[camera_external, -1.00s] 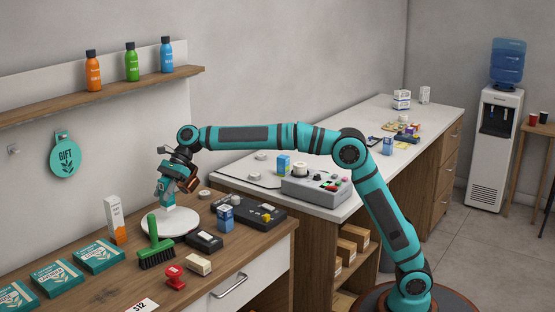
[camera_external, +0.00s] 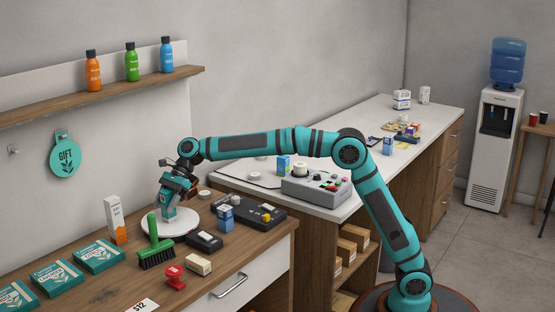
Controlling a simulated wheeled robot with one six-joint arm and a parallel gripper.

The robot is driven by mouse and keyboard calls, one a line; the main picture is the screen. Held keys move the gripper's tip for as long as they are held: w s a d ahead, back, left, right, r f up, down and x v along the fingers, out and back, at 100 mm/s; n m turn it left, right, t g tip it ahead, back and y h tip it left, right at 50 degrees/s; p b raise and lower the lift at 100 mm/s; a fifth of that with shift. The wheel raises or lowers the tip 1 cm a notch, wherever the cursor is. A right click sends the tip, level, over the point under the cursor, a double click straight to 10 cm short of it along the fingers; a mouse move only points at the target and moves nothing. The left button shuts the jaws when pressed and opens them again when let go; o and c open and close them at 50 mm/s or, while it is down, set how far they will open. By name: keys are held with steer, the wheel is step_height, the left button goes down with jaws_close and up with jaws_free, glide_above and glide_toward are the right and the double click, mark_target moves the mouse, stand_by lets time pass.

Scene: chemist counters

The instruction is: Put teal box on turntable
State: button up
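The turntable (camera_external: 183,228) is a round white disc on the wooden counter. My gripper (camera_external: 171,194) points down over it, and its fingers are around a small upright teal box (camera_external: 167,211). The box's lower end is at or very close to the disc; I cannot tell whether it touches. The fingers hide the upper part of the box.
A white-orange carton (camera_external: 115,220) and a green brush (camera_external: 155,252) stand close to the disc on its left and front. A black card reader (camera_external: 205,241) and a blue box (camera_external: 225,217) are on its right. Flat teal packs (camera_external: 99,256) lie at left.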

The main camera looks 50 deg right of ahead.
steer(key=v, duration=1.2)
steer(key=shift+r, duration=0.15)
steer(key=s+d+r+n+t+h, duration=0.1)
steer(key=s+d+r+n+t, duration=0.3)
steer(key=d, duration=0.6)
steer(key=s+d+r+n+t+h, duration=0.1)
steer(key=s+d+r+t+h, duration=0.15)
steer(key=s+d, duration=0.6)
steer(key=s+d+r+n+t, duration=0.3)
steer(key=s+d+r, duration=0.1)
steer(key=d, duration=0.7)
steer(key=s+d+f+n+t+h, duration=0.2)
steer(key=s+d+n+t, duration=0.2)
steer(key=s+d, duration=0.4)
steer(key=s+d+f+n+t+h, duration=0.3)
steer(key=s+d+n, duration=0.3)
steer(key=s, duration=1.2)
steer(key=d+t, duration=0.1)
steer(key=d, duration=0.2)
steer(key=shift+d, duration=0.15)
